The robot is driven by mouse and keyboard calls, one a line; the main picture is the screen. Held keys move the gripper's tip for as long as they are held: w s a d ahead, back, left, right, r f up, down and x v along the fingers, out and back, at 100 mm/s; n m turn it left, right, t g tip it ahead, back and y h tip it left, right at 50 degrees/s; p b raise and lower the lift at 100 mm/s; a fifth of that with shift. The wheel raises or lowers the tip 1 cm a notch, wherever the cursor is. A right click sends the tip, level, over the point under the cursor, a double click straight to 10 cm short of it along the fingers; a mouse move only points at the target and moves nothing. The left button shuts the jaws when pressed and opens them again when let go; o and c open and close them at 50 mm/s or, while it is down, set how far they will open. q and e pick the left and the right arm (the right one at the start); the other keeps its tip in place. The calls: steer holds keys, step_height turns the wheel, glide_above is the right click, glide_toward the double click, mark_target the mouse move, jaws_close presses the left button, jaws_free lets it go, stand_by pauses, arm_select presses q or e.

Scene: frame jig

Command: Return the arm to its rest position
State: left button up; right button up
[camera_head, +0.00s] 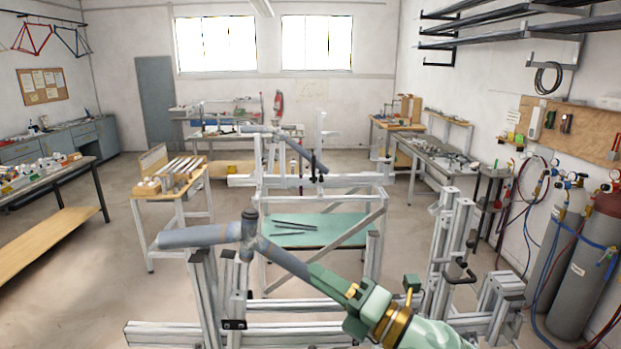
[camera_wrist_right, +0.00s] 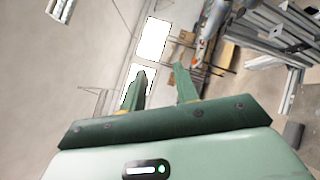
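My right gripper (camera_head: 328,281) comes in from the bottom right of the head view, green with a brass-coloured ring behind it. In the right wrist view its two green fingers (camera_wrist_right: 161,88) stand apart with a gap between them, and nothing shows held there. In the head view the fingers overlap the lower end of a grey-blue tube frame (camera_head: 283,258); I cannot tell whether they touch it. My left gripper is in neither view.
The tube frame lies over an aluminium jig (camera_head: 205,300) in the foreground. Another jig (camera_head: 320,180) with a green shelf stands behind. A small table (camera_head: 180,185) is at left, and gas cylinders (camera_head: 556,245) are at right. Open floor lies at left.

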steer(key=s+d+f+m+t+h, duration=0.25)
steer(key=d+f+m+h, duration=0.25)
steer(key=d+m+h, duration=0.55)
steer(key=s+d+f+m+t+h, duration=0.25)
steer(key=d+f+m+h, duration=0.4)
steer(key=m, duration=0.65)
steer(key=s+d+f+m+g+h, duration=0.2)
steer(key=s+d+f+g, duration=0.35)
steer(key=s, duration=0.35)
steer(key=s+d+f+m+g+h, duration=0.2)
steer(key=s+d+f+g, duration=0.3)
steer(key=s+f, duration=0.3)
steer(key=s+a+f+g+y+b, duration=0.15)
steer(key=f+b, duration=0.45)
steer(key=f, duration=1.1)
steer(key=s+a+f+g+y+b, duration=0.1)
steer(key=s+a+f+b, duration=0.35)
steer(key=f, duration=1.25)
steer(key=s+f+m+g+b, duration=0.1)
steer(key=s+f+b, duration=0.4)
steer(key=f, duration=0.5)
steer(key=s+d+f+m+g+y+b, duration=0.1)
steer(key=s+f+b, duration=0.3)
steer(key=s+f, duration=0.3)
steer(key=s+f+m+g+y+b, duration=0.1)
steer(key=s+f+b, duration=0.4)
steer(key=f, duration=0.9)
steer(key=shift+s+d+f+b, duration=0.15)
steer(key=shift+s+f+b, duration=0.15)
steer(key=shift+s, duration=0.5)
